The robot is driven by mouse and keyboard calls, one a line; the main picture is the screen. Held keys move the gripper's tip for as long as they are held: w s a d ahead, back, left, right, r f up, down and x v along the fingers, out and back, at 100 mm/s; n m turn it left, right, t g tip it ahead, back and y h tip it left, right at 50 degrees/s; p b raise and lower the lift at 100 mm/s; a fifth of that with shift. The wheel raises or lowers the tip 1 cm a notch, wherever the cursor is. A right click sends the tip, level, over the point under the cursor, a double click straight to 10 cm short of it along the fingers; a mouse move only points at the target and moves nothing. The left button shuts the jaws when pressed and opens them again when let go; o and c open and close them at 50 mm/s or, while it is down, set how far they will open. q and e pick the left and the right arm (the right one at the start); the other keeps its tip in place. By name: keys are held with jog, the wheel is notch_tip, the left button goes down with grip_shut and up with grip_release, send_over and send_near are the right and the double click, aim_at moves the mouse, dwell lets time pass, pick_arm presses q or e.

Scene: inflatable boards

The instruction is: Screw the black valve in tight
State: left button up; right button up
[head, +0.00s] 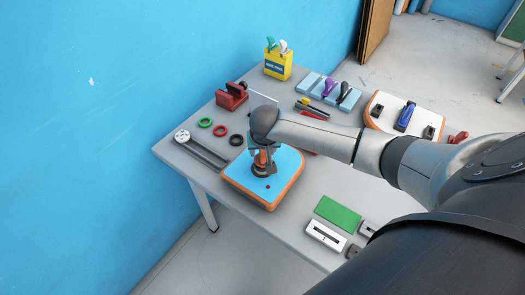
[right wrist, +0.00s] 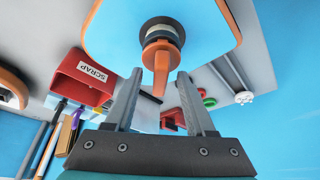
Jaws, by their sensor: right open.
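A small board piece (head: 284,190) with a blue top and orange edge lies on the table in the head view. The black valve (head: 260,172) sits in its top, largely hidden by my gripper; its dark round body (right wrist: 162,27) shows in the right wrist view. An orange tool (right wrist: 161,55) stands on the valve, its narrow end reaching between my fingers. My right gripper (head: 262,162) is directly above the valve, pointing down. In the right wrist view its two fingers (right wrist: 158,88) are apart, either side of the orange tool, with gaps visible. My left gripper is out of view.
Green, red and black rings (head: 220,131) and a long grey tool (head: 200,150) lie left of the board. A red holder (head: 232,96) and yellow box (head: 278,65) stand behind. A green block (head: 338,213) and white block (head: 325,236) lie in front. My arm hides part of the table.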

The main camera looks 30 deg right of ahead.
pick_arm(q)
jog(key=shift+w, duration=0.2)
pick_arm(e)
jog(key=shift+f, duration=0.1)
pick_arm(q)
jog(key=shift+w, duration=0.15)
pick_arm(e)
grip_shut()
dwell(0.6)
dwell(0.4)
jog(key=shift+m+p, duration=0.7)
jog(key=shift+p, duration=0.05)
jog(key=shift+m+g+h+p, duration=0.4)
jog(key=shift+m+h+p, duration=0.1)
jog(key=shift+m, duration=0.3)
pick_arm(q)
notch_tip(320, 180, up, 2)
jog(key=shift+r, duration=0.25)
